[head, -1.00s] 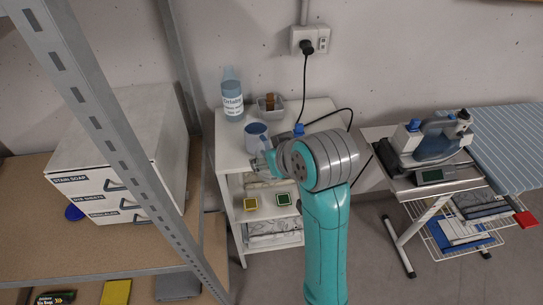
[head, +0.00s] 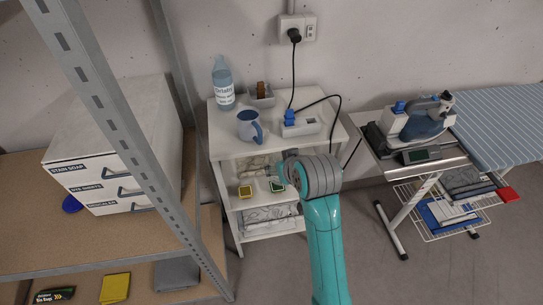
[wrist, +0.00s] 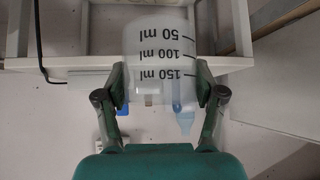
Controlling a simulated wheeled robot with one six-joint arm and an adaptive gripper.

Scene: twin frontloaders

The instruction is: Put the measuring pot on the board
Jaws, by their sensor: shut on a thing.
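The measuring pot (wrist: 150,40) is a translucent cup with black 50, 100 and 150 ml marks. It sits between both fingers of my gripper (wrist: 162,84) in the wrist view, and the gripper is shut on it. The ironing board (head: 510,125), with a blue striped cover, is at the far right, well apart from my gripper.
An iron (head: 422,118) stands on a stand left of the ironing board. A metal shelf upright (head: 115,120) rises at the left.

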